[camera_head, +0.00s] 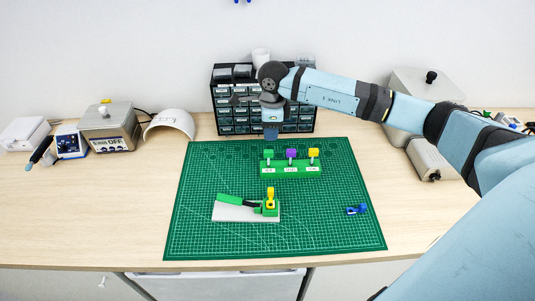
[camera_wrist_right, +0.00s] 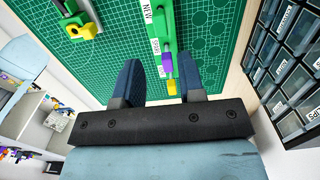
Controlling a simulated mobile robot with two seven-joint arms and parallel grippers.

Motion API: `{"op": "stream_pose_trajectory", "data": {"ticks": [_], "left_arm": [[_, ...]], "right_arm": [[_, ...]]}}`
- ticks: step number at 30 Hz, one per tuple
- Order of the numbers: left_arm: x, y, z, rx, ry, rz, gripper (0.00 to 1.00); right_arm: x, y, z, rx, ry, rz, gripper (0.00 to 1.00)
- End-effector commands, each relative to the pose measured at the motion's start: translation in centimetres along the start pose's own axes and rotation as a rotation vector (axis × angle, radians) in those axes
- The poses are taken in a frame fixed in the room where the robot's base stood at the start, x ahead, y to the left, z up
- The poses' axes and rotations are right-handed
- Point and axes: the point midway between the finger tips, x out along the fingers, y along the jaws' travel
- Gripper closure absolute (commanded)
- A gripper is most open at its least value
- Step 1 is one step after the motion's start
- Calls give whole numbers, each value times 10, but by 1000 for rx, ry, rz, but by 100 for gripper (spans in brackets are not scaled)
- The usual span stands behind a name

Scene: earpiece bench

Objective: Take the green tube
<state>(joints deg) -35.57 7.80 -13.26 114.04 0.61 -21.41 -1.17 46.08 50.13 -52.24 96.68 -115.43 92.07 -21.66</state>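The green tube (camera_head: 268,154) stands at the left end of a green labelled rack (camera_head: 290,169), with a purple tube (camera_head: 291,154) in the middle and a yellow tube (camera_head: 313,153) at the right. My right gripper (camera_head: 271,134) points down behind the rack, near its left end. In the right wrist view it is open (camera_wrist_right: 160,62) with nothing between its fingers; the purple tube (camera_wrist_right: 167,61) and yellow tube (camera_wrist_right: 172,87) show there. The green tube is hard to tell from the rack in that view. My left gripper is not in view.
A green-and-yellow clamp (camera_head: 269,204) on a white base stands in front of the rack on the green cutting mat (camera_head: 340,225). A small blue piece (camera_head: 356,209) lies at right. A drawer cabinet (camera_head: 225,118) stands behind the mat. Metal boxes (camera_head: 110,128) stand left.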

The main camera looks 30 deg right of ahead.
Motion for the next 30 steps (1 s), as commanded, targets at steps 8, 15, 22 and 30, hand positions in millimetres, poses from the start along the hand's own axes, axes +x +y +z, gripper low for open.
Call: {"op": "stream_pose_trajectory", "data": {"ticks": [8, 15, 22, 30], "left_arm": [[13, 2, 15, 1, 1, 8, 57], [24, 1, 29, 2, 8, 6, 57], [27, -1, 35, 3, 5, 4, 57], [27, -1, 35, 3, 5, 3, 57]], "right_arm": [[44, 1, 0, 0, -1, 3, 64], [76, 0, 1, 1, -3, 1, 64], [84, 0, 1, 0, -2, 1, 64], [83, 0, 1, 0, -3, 2, 73]]}}
